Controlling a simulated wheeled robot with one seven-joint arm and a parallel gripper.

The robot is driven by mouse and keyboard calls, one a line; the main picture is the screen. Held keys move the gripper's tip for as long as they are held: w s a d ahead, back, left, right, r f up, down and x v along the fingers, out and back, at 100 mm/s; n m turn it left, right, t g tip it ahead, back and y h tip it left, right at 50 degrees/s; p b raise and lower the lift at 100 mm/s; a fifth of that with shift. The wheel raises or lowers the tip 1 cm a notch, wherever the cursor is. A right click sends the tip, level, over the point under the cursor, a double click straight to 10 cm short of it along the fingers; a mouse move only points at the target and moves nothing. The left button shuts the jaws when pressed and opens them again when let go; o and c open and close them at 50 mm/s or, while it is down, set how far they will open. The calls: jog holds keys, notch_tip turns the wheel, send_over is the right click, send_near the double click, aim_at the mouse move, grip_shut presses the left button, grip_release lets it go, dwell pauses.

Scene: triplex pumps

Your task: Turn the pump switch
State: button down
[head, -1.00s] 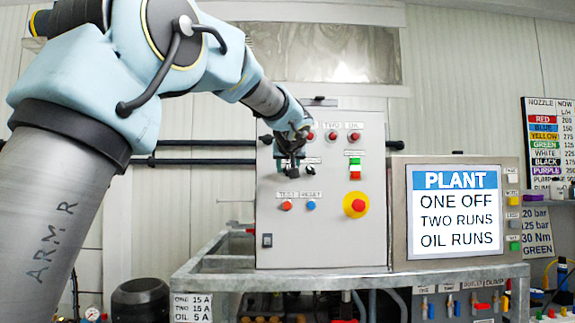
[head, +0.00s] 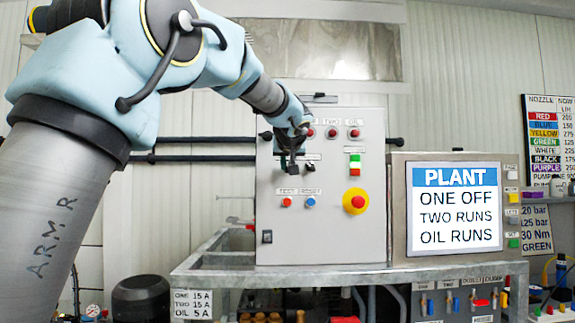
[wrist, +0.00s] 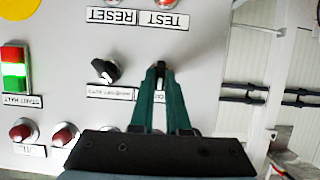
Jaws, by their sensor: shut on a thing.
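The grey control cabinet (head: 330,225) carries two black rotary switches side by side. My gripper (wrist: 160,72) has its two green fingers closed around the left switch, whose small dark handle (wrist: 161,68) shows between the fingertips in the wrist view. Its label is mostly hidden by the fingers. In the head view my gripper (head: 291,158) is at the cabinet's upper left and hides much of that switch. The other black switch (wrist: 106,72) stands free beside the fingers, its handle tilted; it also shows in the head view (head: 310,168). The screen (head: 454,208) reads PLANT, ONE OFF, TWO RUNS, OIL RUNS.
A red and yellow emergency button (head: 356,202), a green and red start/halt button (head: 355,164), test and reset buttons and red lamps (head: 354,132) surround the switches. A metal bench (head: 350,278) stands below. Black pipes (head: 190,158) run along the wall.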

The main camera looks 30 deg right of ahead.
jog(key=shift+s+d+f+m+t+y+b, duration=0.1)
jog(key=shift+m+t+y+b, duration=0.4)
jog(key=shift+m+b, duration=0.55)
jog(key=shift+s+d+m+t+y+b, duration=0.15)
jog(key=shift+m+t+y+b, duration=0.3)
jog(key=shift+m+b, duration=0.6)
jog(key=shift+w+d+f+m+t+y+b, duration=0.1)
jog(key=shift+m+t+y+b, duration=0.15)
jog(key=shift+m+y+b, duration=0.6)
jog(key=shift+r+b, duration=0.1)
jog(key=shift+b, duration=0.25)
jog(key=c, duration=0.9)
grip_release()
jog(key=shift+s, duration=0.1)
jog(key=b+v, duration=0.3)
jog(key=v, duration=0.7)
jog(key=shift+s, duration=0.3)
